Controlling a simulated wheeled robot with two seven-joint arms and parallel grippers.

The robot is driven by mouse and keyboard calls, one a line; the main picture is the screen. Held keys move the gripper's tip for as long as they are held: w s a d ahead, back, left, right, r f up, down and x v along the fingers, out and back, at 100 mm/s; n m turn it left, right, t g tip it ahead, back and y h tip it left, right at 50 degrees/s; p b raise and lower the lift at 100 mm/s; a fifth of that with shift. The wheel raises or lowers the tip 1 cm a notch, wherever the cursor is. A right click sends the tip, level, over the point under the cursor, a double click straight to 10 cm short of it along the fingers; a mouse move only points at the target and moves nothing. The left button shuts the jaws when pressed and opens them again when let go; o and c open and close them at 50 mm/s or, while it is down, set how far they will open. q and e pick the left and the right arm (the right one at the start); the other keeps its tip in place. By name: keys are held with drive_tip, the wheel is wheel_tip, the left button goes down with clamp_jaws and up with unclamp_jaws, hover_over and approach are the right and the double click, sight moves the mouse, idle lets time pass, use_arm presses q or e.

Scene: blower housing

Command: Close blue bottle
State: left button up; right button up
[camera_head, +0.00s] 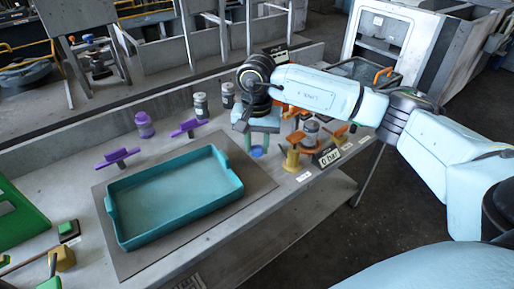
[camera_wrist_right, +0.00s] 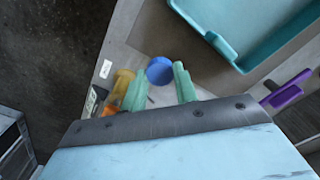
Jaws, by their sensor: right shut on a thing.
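The blue bottle shows as a small blue round part (camera_head: 258,151) on the bench in the head view, below my right gripper (camera_head: 261,140). In the right wrist view its round blue top (camera_wrist_right: 160,70) sits between the two pale green fingers of my right gripper (camera_wrist_right: 159,86), close to the right-hand finger. The gripper points down and is shut on it. The arm and gripper hide most of the bottle in the head view, so I cannot tell how its cap or valve stands. My left gripper is not in view.
A teal tray (camera_head: 175,232) lies on a grey mat left of the gripper. Orange and yellow valve parts (camera_head: 292,157) and a "0 bar" sign (camera_head: 330,157) stand close on the right. Purple handles (camera_head: 118,158), a purple bottle (camera_head: 144,125) and grey bottles (camera_head: 201,104) stand behind.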

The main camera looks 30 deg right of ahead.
drive_tip(key=s+a+r+n, duration=0.3)
drive_tip(key=s+a+n, duration=0.2)
drive_tip(key=a+n, duration=0.3)
drive_tip(key=shift+s+a, duration=0.15)
drive_tip(key=shift+a, duration=0.3)
